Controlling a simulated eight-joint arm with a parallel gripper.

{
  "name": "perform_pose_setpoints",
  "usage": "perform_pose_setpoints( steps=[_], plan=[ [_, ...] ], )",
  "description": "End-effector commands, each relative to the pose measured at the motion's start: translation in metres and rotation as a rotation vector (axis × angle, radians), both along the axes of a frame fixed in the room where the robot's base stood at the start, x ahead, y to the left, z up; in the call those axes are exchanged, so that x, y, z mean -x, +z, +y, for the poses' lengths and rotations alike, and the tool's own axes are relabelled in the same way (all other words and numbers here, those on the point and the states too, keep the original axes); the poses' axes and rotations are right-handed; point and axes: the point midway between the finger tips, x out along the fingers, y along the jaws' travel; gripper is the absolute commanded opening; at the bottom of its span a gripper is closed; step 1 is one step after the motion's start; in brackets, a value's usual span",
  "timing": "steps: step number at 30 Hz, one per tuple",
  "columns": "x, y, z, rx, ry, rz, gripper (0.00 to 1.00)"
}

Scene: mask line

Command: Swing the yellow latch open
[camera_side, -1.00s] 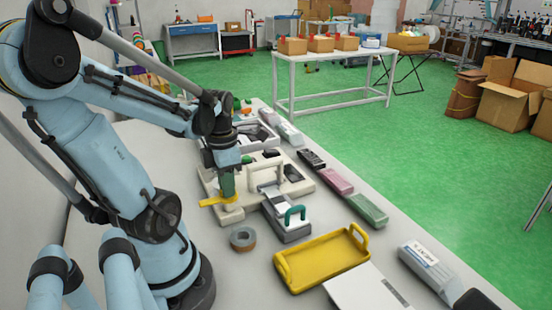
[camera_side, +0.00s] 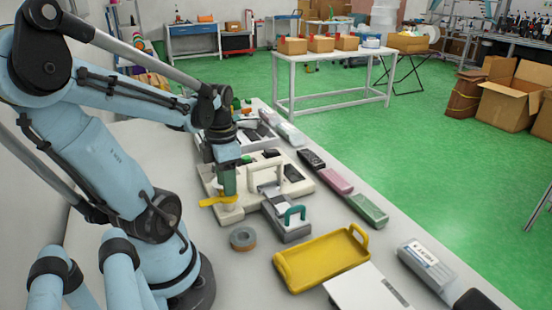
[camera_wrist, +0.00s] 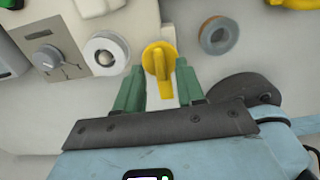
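The yellow latch (camera_side: 212,201) sits at the near-left corner of the cream machine body (camera_side: 223,216). In the wrist view the latch (camera_wrist: 159,58) has a rounded head and a narrow handle pointing toward my gripper. My gripper (camera_wrist: 159,72) has two green fingers, spread apart, one on each side of the latch handle. Gaps show between the handle and both fingers, so nothing is held. In the side view my gripper (camera_side: 228,181) points down just above the latch, and whether it touches is unclear.
A grey tape roll (camera_side: 243,238) lies on the table in front. A yellow tray (camera_side: 322,262) and a grey device with a teal handle (camera_side: 287,222) stand to the right.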

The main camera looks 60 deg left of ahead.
Motion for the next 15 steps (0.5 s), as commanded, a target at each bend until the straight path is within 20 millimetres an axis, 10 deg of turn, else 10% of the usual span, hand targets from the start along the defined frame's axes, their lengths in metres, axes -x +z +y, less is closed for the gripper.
perform_pose_setpoints(
  steps=[15],
  plan=[
    [0.001, 0.068, 0.0, 0.0, 0.001, 0.0, 0.38]
  ],
)
